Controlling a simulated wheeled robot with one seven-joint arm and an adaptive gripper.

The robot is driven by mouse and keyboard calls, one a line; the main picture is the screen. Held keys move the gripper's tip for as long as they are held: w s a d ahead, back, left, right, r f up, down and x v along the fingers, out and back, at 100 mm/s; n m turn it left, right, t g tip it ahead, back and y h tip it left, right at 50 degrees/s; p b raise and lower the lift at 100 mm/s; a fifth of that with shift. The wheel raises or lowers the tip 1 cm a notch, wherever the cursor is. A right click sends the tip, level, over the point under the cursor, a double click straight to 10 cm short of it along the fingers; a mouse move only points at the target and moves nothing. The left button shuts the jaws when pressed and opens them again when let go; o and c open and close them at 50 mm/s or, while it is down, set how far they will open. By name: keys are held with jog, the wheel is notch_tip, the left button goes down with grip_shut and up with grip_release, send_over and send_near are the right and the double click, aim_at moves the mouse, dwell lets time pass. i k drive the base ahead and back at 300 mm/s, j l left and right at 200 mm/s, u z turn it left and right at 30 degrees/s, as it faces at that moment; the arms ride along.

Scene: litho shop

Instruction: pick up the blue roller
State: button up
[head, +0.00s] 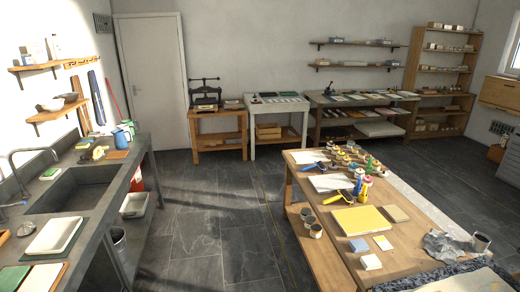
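My gripper is not in view.
A sink counter (92,199) runs along the left. The dark tiled floor (222,215) between them is clear.

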aim_at(313, 167)
jog(key=i, duration=3.9)
jog(key=i+j+z, duration=0.15)
jog(key=i+z, duration=0.2)
jog(key=i, duration=0.4)
